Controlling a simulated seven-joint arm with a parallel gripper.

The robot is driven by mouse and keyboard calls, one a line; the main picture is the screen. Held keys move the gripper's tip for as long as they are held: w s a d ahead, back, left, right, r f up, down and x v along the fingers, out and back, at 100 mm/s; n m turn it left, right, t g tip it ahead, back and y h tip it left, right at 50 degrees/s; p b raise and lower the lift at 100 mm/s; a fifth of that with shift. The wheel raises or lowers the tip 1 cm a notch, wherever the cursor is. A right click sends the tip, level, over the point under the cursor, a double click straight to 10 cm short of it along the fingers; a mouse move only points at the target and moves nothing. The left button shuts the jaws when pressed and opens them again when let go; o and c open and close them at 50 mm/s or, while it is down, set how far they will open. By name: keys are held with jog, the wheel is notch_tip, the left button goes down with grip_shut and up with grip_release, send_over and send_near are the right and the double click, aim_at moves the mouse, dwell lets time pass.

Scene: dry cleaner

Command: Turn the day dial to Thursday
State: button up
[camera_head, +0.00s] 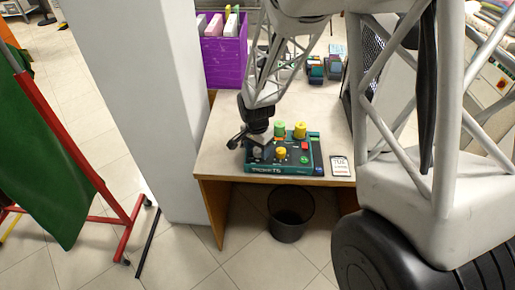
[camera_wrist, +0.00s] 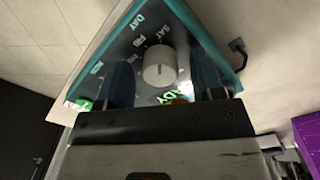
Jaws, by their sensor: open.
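The day dial (camera_wrist: 160,66) is a round pale grey knob on a teal-edged dark panel, with "DAY", "SAT" and "FRI" lettered near it in the wrist view. Other day labels are partly hidden, and I cannot tell which day it points to. My gripper (camera_wrist: 163,76) is open, with one blue finger on each side of the dial. I cannot tell whether either finger touches it. In the head view my gripper (camera_head: 257,141) is over the left part of the teal control box (camera_head: 274,170), largely covering the dial.
The box also carries yellow knobs (camera_head: 300,130), a green knob (camera_head: 280,129) and a red button (camera_head: 305,146). A small printed card (camera_head: 339,166) lies right of it on the counter (camera_head: 222,150). A purple bin (camera_head: 225,67) stands behind. A dark wastebasket (camera_head: 290,222) is below.

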jog(key=shift+f, duration=0.1)
jog(key=c, duration=0.9)
jog(key=shift+n, duration=0.4)
jog(key=n, duration=0.8)
jog(key=shift+n, duration=0.3)
jog(key=n, duration=0.4)
jog(key=shift+n, duration=0.3)
jog(key=shift+d+n+t, duration=0.1)
jog(key=shift+n+t, duration=0.2)
jog(key=shift+n, duration=1.6)
